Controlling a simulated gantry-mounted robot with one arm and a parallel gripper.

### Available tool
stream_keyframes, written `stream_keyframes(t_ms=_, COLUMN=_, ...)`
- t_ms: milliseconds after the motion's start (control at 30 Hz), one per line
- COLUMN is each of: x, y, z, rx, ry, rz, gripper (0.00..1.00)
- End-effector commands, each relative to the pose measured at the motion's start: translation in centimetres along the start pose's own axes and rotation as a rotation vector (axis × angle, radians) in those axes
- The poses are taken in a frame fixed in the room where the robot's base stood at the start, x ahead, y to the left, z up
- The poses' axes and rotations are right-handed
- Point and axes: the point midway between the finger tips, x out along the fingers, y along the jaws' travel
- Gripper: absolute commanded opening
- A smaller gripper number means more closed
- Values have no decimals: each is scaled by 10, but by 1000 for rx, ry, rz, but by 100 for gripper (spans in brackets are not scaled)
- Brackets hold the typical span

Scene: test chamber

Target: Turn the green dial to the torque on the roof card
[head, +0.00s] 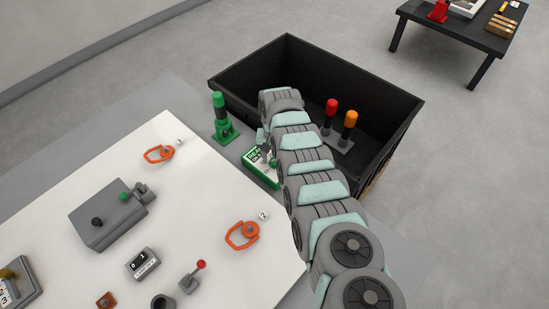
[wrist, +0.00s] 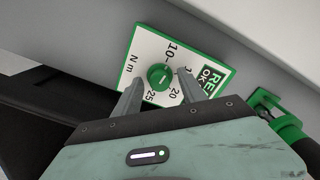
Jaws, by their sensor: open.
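The green dial (wrist: 161,77) sits on a white plate with a green edge (wrist: 144,52) in the wrist view. The plate reads "N m", with 10, 20 and 25 legible; another number is partly covered by a finger. A green label with cut-off letters is at its right. My gripper (wrist: 161,75) is open, with one finger on each side of the dial; I cannot tell if they touch it. In the head view the plate (head: 259,170) shows beside the white table, partly hidden by my arm. I cannot make out a roof card in either view.
A green fixture (head: 222,118) stands left of the plate. A black bin (head: 240,75) behind holds a red-topped and an orange-topped handle (head: 350,119). The white table (head: 190,215) carries a grey box (head: 108,215), orange rings and small devices. A dark table (head: 470,40) stands far right.

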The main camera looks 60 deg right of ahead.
Motion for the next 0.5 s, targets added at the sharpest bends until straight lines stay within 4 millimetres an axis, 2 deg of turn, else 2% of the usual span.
stream_keyframes(t_ms=67, x=0, y=0, z=0, rx=0, ry=0, rz=0, gripper=47)
stream_keyframes(t_ms=500, x=0, y=0, z=0, rx=0, ry=0, rz=0, gripper=11)
